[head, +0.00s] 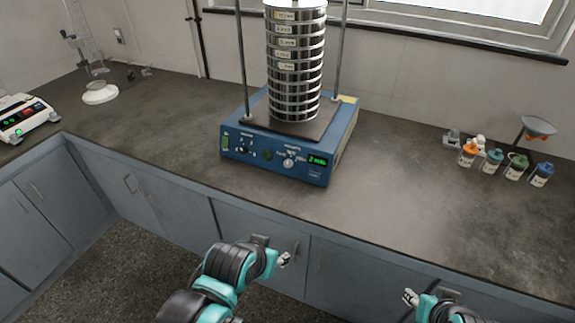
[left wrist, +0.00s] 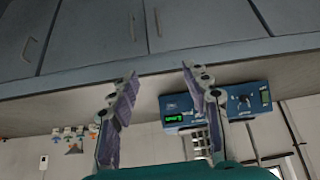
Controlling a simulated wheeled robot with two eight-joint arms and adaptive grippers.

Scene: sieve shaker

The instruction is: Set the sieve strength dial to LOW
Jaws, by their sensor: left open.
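The blue sieve shaker (head: 273,172) stands on the dark counter with a tall stack of steel sieves (head: 296,65). Its front panel has a dark left dial (head: 243,148) and a lighter right knob (head: 290,160) beside a green display (head: 317,160). The lettering and dial settings are too small to read. My left gripper (head: 284,258) is in front of the counter, below the shaker, touching nothing. In the left wrist view the left gripper (left wrist: 160,76) is open and empty, with the tilted shaker (left wrist: 215,108) beyond its fingers. My right gripper (head: 410,298) is at the lower right, apart from the shaker.
Several small capped bottles (head: 492,163) and a funnel (head: 539,126) stand on the right. A scale (head: 25,118) and a glass cylinder (head: 85,45) on a white base stand on the left. The counter (head: 400,190) is clear around the shaker's front. Grey cabinets (head: 165,205) lie below its edge.

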